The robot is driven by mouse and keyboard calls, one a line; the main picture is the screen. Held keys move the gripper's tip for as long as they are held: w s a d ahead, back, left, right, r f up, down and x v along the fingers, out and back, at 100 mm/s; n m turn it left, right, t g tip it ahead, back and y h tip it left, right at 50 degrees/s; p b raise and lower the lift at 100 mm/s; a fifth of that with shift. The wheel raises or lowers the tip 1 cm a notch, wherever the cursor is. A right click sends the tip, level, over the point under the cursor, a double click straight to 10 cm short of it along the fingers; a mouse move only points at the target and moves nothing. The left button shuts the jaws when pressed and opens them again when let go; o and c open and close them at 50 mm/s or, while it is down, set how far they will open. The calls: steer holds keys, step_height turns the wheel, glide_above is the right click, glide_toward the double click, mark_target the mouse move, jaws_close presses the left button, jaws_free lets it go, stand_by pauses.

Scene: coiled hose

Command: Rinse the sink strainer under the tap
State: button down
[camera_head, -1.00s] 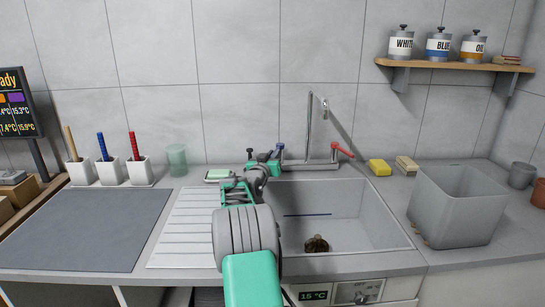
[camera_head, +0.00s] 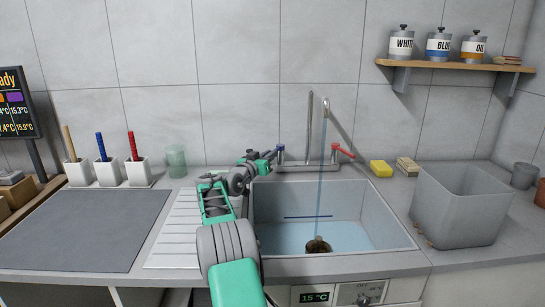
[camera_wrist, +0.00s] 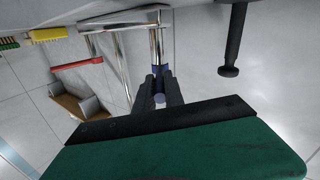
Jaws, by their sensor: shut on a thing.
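The tap (camera_head: 310,125) stands behind the sink (camera_head: 385,225), with a blue lever (camera_head: 281,150) on the left and a red lever (camera_head: 343,150) on the right. Water (camera_head: 321,180) falls from the spout into the basin. A round, dark brown thing, seemingly the strainer (camera_head: 318,245), sits on the basin floor at the foot of the stream. My gripper (camera_head: 275,154) is at the blue lever. In the wrist view, the fingers of my gripper (camera_wrist: 162,92) are shut on its blue end (camera_wrist: 159,99). The fingers partly hide the lever.
A ribbed drainboard (camera_head: 172,240) and a dark mat (camera_head: 85,230) lie to the left. Three white holders (camera_head: 108,172) and a glass (camera_head: 176,160) stand behind.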

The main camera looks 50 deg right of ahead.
steer(key=c, duration=1.4)
jaws_free()
steer(key=shift+c, duration=0.2)
steer(key=s+a, duration=0.1)
steer(key=a, duration=0.6)
steer(key=shift+s+a+b, duration=0.15)
steer(key=shift+a+b, duration=0.2)
